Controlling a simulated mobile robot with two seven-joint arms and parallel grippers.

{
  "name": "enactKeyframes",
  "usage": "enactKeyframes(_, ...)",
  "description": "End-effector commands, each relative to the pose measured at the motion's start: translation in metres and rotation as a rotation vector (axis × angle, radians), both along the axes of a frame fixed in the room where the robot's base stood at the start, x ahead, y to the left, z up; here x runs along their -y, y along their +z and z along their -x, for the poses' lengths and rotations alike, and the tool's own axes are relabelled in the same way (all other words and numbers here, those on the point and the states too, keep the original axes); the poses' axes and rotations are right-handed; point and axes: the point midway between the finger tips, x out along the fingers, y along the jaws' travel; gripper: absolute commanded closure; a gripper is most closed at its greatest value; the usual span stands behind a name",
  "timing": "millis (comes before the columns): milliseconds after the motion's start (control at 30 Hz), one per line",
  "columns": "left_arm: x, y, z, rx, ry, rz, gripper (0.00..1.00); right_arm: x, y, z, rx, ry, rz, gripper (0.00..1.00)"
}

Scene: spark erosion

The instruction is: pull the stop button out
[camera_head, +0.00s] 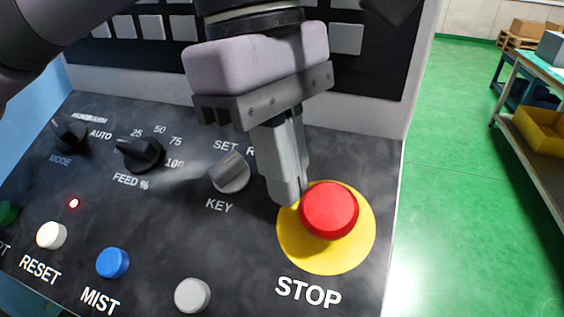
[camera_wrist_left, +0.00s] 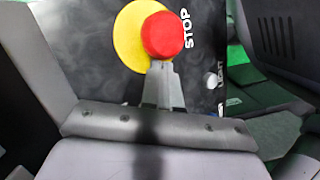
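The red stop button (camera_head: 329,209) sits on a round yellow plate (camera_head: 356,247) at the lower right of the dark control panel, above the word STOP. My left gripper (camera_head: 297,196) comes down from above, with its fingers together and nothing seen between them. Its fingertips are at the upper left side of the button, over the plate's edge. In the left wrist view the button (camera_wrist_left: 163,35) lies just beyond the fingertips (camera_wrist_left: 161,64); I cannot tell whether they touch it. My right gripper is not in view.
A grey key switch (camera_head: 230,173) stands left of the fingers. A black feed knob (camera_head: 140,154), white reset button (camera_head: 51,235), blue mist button (camera_head: 112,263) and grey button (camera_head: 192,295) are farther left. Green floor (camera_head: 460,200) is open right of the panel.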

Motion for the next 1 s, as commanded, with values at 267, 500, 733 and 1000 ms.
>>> enactKeyframes(267,0.002,0.017,0.002,-0.001,-0.01,0.021,1.0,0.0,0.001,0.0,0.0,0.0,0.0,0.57)
enactKeyframes(500,-0.009,0.051,-0.009,-0.003,-0.003,0.012,1.0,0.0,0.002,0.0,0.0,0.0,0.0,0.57)
enactKeyframes(733,-0.014,0.068,-0.014,-0.003,-0.002,0.006,1.0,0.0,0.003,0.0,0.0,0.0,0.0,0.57)
enactKeyframes(1000,-0.016,0.069,-0.015,-0.003,0.0,0.004,1.0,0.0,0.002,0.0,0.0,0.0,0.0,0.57)
